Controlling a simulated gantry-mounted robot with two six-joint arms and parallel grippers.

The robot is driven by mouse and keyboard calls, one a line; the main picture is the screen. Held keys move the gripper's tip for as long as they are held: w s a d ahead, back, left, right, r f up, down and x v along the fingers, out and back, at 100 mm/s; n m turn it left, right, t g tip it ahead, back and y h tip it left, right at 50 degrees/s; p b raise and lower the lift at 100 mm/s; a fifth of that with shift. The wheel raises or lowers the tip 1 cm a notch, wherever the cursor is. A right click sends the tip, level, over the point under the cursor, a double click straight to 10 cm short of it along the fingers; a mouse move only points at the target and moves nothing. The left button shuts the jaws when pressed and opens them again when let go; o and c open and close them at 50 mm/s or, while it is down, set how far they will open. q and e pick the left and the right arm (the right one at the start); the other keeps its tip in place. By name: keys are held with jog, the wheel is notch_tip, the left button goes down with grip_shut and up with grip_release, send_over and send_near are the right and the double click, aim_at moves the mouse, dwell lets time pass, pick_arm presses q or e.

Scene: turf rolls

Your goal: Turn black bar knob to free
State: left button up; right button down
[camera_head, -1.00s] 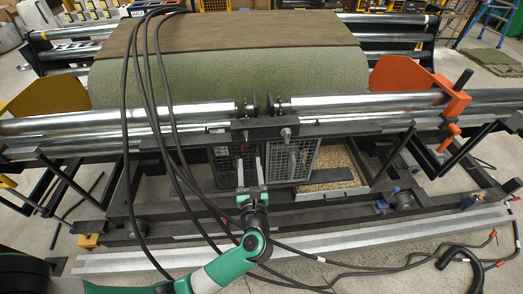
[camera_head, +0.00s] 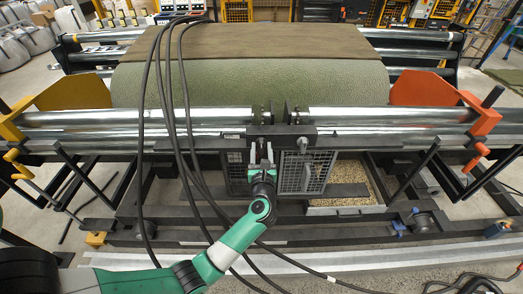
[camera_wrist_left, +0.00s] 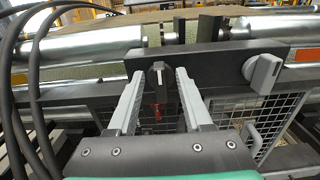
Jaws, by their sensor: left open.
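The black bar knob (camera_wrist_left: 160,76) sits on a dark mounting plate (camera_wrist_left: 215,66) below the rollers. In the left wrist view it shows between my left gripper's fingers, with a pale mark near its top. My left gripper (camera_wrist_left: 158,88) is open, one finger on each side of the knob; whether either finger touches it I cannot tell. In the head view my left gripper (camera_head: 262,155) points up at the plate and hides most of the knob. My right gripper is not in view.
A grey bar knob (camera_wrist_left: 263,72) is on the same plate to the right. Mesh doors (camera_head: 303,172) hang below. Black cables (camera_head: 180,120) run down left of my arm. A green turf roll (camera_head: 250,82) lies behind the steel rollers.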

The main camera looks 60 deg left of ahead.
pick_arm(q)
jog(key=shift+a, duration=0.15)
grip_shut()
dwell(0.4)
